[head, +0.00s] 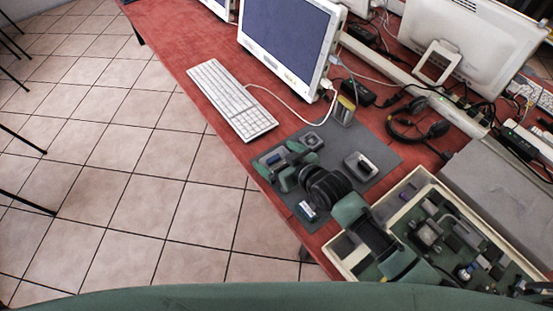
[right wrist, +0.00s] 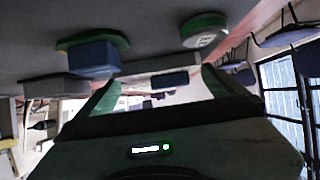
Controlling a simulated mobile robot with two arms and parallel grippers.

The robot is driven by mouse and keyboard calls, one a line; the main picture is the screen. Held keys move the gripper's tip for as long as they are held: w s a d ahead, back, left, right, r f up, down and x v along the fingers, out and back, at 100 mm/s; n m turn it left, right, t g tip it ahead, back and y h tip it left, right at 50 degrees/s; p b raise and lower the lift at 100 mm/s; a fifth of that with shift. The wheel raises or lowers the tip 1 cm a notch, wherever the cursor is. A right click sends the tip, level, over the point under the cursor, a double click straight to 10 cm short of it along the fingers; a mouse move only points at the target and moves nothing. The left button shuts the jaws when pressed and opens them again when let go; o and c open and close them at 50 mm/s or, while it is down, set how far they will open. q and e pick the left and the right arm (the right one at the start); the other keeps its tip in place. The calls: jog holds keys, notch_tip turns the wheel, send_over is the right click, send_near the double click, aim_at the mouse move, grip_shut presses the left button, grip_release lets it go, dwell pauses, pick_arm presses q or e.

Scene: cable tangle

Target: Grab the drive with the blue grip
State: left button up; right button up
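A small blue piece (head: 275,159), which looks like the drive's blue grip, lies on the dark mat (head: 385,153) near its left edge. My right gripper (head: 283,167) is low over the mat, with its green fingers apart around that piece. In the right wrist view, a dark blue block (right wrist: 170,78) shows between the open fingertips, with gaps on both sides. A brighter blue block with a green part (right wrist: 95,56) lies outside the fingers. I cannot tell which head-view item that is. My left gripper is out of view.
Also on the mat are a grey case (head: 360,165) and a small grey item (head: 312,140). A keyboard (head: 230,100) and monitor stand behind. An open tray of parts (head: 470,240) is at right, a headset (head: 418,125) behind it. The red table's edge drops to tiled floor at left.

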jog(key=c, duration=1)
jog(key=shift+c, duration=0.9)
jog(key=shift+r, duration=0.2)
